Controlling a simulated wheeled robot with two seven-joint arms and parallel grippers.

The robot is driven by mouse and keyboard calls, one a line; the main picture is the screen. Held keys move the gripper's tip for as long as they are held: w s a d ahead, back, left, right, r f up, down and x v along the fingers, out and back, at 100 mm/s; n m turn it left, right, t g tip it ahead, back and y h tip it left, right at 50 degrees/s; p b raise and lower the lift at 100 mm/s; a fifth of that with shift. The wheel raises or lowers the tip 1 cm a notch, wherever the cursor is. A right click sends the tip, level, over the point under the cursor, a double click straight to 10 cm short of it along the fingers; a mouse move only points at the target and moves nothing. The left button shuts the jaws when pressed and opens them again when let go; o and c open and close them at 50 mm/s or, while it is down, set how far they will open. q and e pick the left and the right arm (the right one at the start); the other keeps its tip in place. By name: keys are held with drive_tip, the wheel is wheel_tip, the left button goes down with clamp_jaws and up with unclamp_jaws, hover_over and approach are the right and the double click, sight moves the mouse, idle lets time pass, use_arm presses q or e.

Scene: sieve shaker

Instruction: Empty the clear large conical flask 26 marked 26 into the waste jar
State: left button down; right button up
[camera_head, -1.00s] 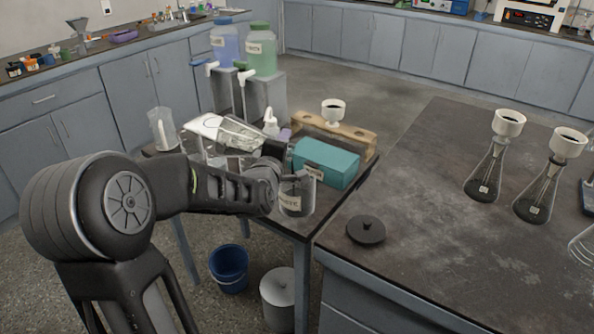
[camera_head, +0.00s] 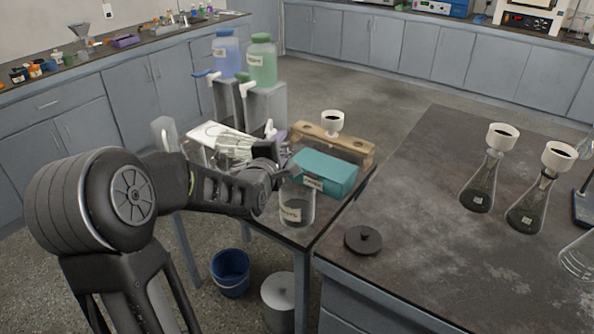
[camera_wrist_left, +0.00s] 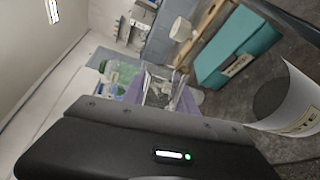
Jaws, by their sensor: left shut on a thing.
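The waste jar (camera_head: 297,207), clear with a WASTE label, stands open at the table's near corner, just right of and below the gripper. It also shows at the right of the left wrist view (camera_wrist_left: 303,103). My right gripper is not in view.
A teal box (camera_head: 325,172) and a wooden rack (camera_head: 350,148) stand behind the jar. A black lid (camera_head: 363,240) lies on the right bench (camera_head: 420,210), near two flasks with funnels. A blue bucket (camera_head: 230,272) is on the floor.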

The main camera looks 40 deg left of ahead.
use_arm(q)
drive_tip(key=shift+a+r, duration=0.15)
drive_tip(key=shift+r, duration=0.05)
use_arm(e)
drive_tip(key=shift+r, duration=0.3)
